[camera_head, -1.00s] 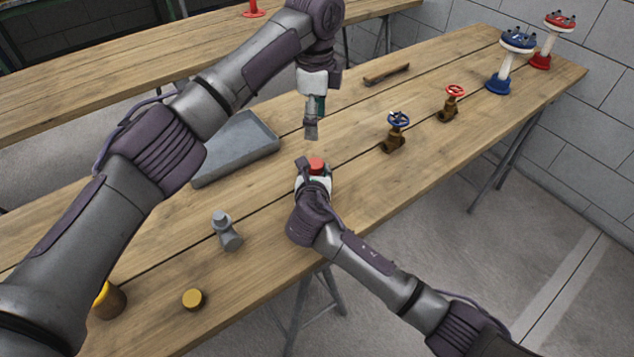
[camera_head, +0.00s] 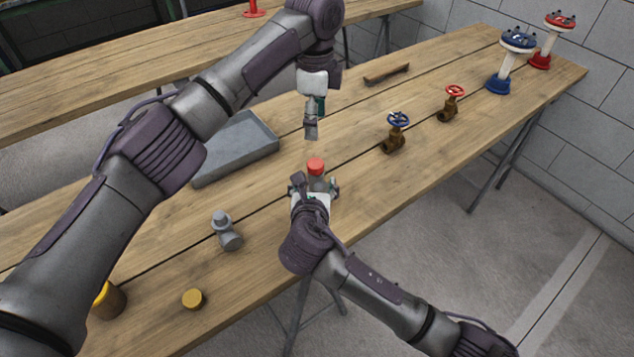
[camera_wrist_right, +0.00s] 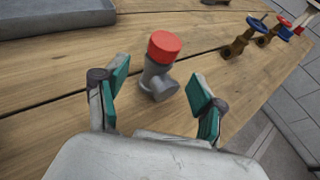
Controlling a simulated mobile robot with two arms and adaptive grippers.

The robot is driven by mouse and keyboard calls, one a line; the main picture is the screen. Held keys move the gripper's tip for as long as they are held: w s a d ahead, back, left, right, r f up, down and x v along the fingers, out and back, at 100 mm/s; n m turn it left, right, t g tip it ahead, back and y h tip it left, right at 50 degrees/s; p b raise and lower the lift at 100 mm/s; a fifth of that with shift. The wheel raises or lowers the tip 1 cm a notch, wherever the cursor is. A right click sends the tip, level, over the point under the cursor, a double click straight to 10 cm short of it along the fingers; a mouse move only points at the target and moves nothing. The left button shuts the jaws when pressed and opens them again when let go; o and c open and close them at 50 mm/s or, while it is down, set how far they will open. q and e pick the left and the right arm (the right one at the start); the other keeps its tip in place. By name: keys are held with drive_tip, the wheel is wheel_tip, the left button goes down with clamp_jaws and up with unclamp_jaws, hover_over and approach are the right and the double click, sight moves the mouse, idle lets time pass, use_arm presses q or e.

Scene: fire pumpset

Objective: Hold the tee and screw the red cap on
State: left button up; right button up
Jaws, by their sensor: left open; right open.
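The red cap (camera_head: 316,166) sits on top of the grey tee (camera_head: 317,183), which stands upright on the workbench near its front edge. In the right wrist view the red cap (camera_wrist_right: 164,46) covers the tee's upper end, and the tee's side branch (camera_wrist_right: 162,87) points right. How tightly the cap is seated cannot be told. My right gripper (camera_head: 316,188) is open, with its green-padded fingers apart on the near side of the tee; clear gaps show in the wrist view. My left gripper (camera_head: 311,132) is open and empty above and behind the cap, pointing down.
A second grey fitting (camera_head: 227,232) and a yellow cap (camera_head: 193,299) lie to the left. A grey tray (camera_head: 240,150) is behind. Brass valves with blue (camera_head: 396,139) and red (camera_head: 451,103) handwheels stand to the right. Bare wood surrounds the tee.

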drive_tip(key=v, duration=0.5)
idle(0.5)
